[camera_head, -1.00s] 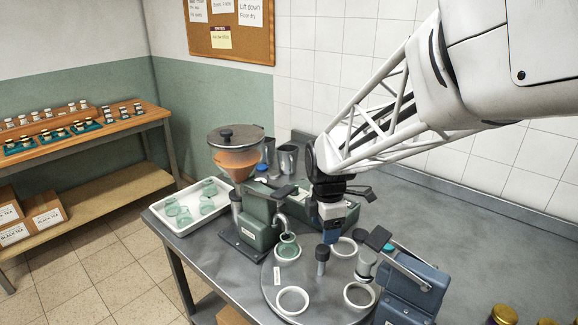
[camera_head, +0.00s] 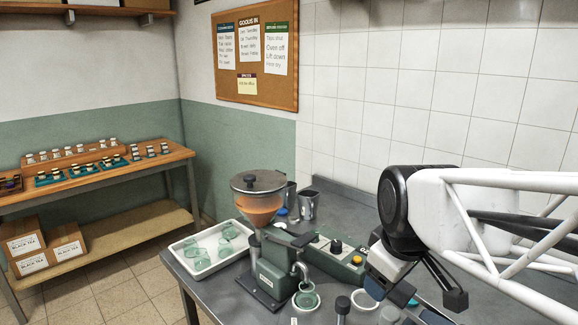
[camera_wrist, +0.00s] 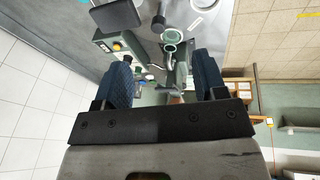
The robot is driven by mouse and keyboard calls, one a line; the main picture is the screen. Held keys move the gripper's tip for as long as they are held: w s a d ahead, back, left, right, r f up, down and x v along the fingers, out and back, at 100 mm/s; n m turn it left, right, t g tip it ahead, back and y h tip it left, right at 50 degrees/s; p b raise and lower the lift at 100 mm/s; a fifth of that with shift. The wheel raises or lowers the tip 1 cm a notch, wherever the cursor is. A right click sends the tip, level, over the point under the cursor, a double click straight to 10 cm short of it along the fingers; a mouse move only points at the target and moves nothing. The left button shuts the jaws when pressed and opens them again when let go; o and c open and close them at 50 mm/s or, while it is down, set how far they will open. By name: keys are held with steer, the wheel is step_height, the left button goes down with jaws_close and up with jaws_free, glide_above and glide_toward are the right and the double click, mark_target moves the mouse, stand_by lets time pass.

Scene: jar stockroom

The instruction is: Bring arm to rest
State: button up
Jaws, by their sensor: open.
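My arm reaches in from the right in the head view, with the black wrist joint towards the wall side of the metal table (camera_head: 200,287). My gripper (camera_head: 374,287) hangs near the front right, above the turntable area, partly cut off and blurred against what lies behind it. In the wrist view my gripper (camera_wrist: 164,82) shows two blue padded fingers wide apart with nothing held between them. A green filling machine (camera_head: 268,275) with a copper hopper (camera_head: 258,207) stands left of the gripper, apart from it. A glass jar (camera_head: 306,298) sits under its spout.
A white tray (camera_head: 178,247) of glass jars lies at the table's left. Metal cups (camera_head: 308,203) stand behind the machine. A control box (camera_head: 335,257) sits between machine and gripper. A white ring (camera_head: 365,300) shows below the gripper. A wooden shelf (camera_head: 110,176) of small jars stands left.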

steer(key=shift+s+d+r+m+t, duration=0.9)
steer(key=shift+s+r+m, duration=0.85)
steer(key=shift+s+m, duration=2.7)
step_height(320, 180, down, 9)
steer(key=g, duration=0.2)
steer(key=shift+w+n+g, duration=0.2)
steer(key=shift+n+g, duration=0.1)
steer(key=shift+n, duration=0.15)
